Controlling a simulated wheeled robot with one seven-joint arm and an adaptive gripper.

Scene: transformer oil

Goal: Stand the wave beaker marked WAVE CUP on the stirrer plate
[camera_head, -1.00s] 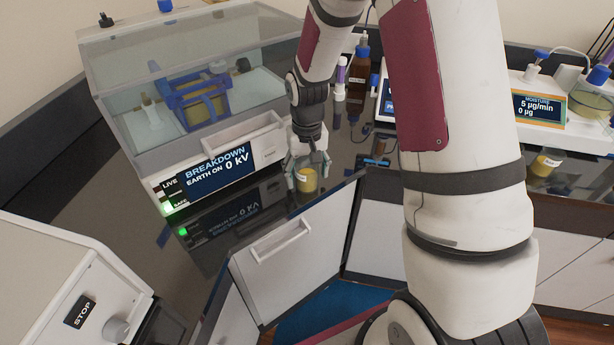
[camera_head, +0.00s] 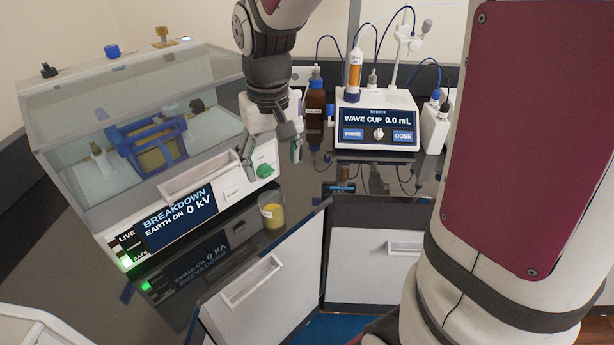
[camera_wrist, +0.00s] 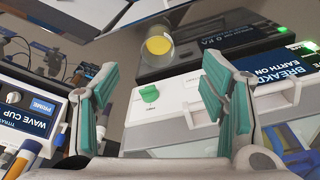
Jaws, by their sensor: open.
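A small glass beaker of yellow liquid (camera_head: 271,212) stands upright on the dark counter in front of the breakdown tester. Its label is too small to read, so I cannot tell whether it is the wave beaker. It also shows in the wrist view (camera_wrist: 158,46). My gripper (camera_head: 272,166) is open and empty, above and behind this beaker and apart from it. In the wrist view the open fingers (camera_wrist: 160,66) have nothing between them. I cannot make out a stirrer plate clearly.
The breakdown tester (camera_head: 230,190), with a clear hood, fills the left and reads 0 kV, EARTH ON. A brown bottle (camera_head: 315,108) stands left of the titrator, and a white bottle (camera_head: 435,130) stands right of it. Dark counter is clear right of the beaker.

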